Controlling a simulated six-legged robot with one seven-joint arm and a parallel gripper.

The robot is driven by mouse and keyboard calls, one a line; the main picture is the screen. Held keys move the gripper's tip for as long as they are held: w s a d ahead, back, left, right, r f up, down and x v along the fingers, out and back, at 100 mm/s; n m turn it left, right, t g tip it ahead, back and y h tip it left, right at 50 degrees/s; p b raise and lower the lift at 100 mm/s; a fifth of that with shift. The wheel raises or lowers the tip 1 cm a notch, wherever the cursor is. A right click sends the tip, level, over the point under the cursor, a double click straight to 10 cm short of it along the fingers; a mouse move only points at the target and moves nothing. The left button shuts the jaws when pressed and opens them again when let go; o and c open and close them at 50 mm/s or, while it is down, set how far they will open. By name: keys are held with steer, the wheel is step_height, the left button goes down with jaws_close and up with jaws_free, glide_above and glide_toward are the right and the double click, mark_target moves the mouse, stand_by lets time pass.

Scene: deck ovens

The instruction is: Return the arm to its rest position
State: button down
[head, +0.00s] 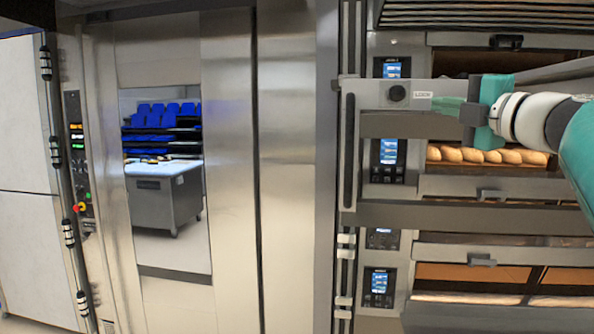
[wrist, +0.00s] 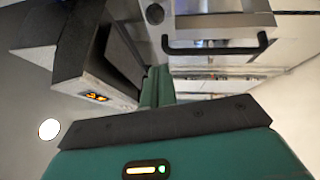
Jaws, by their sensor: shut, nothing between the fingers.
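My arm reaches in from the right edge of the head view, with a white wrist and teal links. My gripper (head: 448,106) points left in front of the stacked deck ovens (head: 408,212). Its teal fingers are shut with nothing between them. They overlap a grey steel panel (head: 366,94) in the picture; I cannot tell whether they touch it. In the wrist view, the teal fingers (wrist: 157,86) show together at the middle, above the dark plate and teal housing of my gripper.
Bread loaves (head: 487,155) lie in an oven deck behind my arm. A tall steel door with a window (head: 165,180) fills the middle left; a grey cabinet (head: 167,203) shows in the window. The wrist view shows a black handle (wrist: 215,49) and a block with an orange display (wrist: 96,97).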

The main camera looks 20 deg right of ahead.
steer(key=w+a+f+m+g+h, duration=0.25)
steer(key=a+f+m, duration=0.35)
steer(key=f+m, duration=0.4)
steer(key=w+a+f+m+g+h, duration=0.2)
steer(key=a+f+m+h, duration=0.3)
steer(key=f+m, duration=0.5)
steer(key=s+a+f+g+y, duration=0.2)
steer(key=s+a+f+g, duration=0.1)
steer(key=a+f, duration=0.4)
steer(key=s+a+f+g+y, duration=0.3)
steer(key=s+a+f, duration=0.2)
steer(key=f, duration=0.5)
steer(key=s+a+f+g+y, duration=0.2)
steer(key=s+a+f, duration=0.3)
steer(key=a+f, duration=0.4)
steer(key=shift+a+f+g, duration=0.2)
steer(key=shift+f+g, duration=0.05)
steer(key=shift+g, duration=0.5)
steer(key=shift+y, duration=0.25)
steer(key=shift+s+a, duration=0.1)
steer(key=shift+s, duration=0.05)
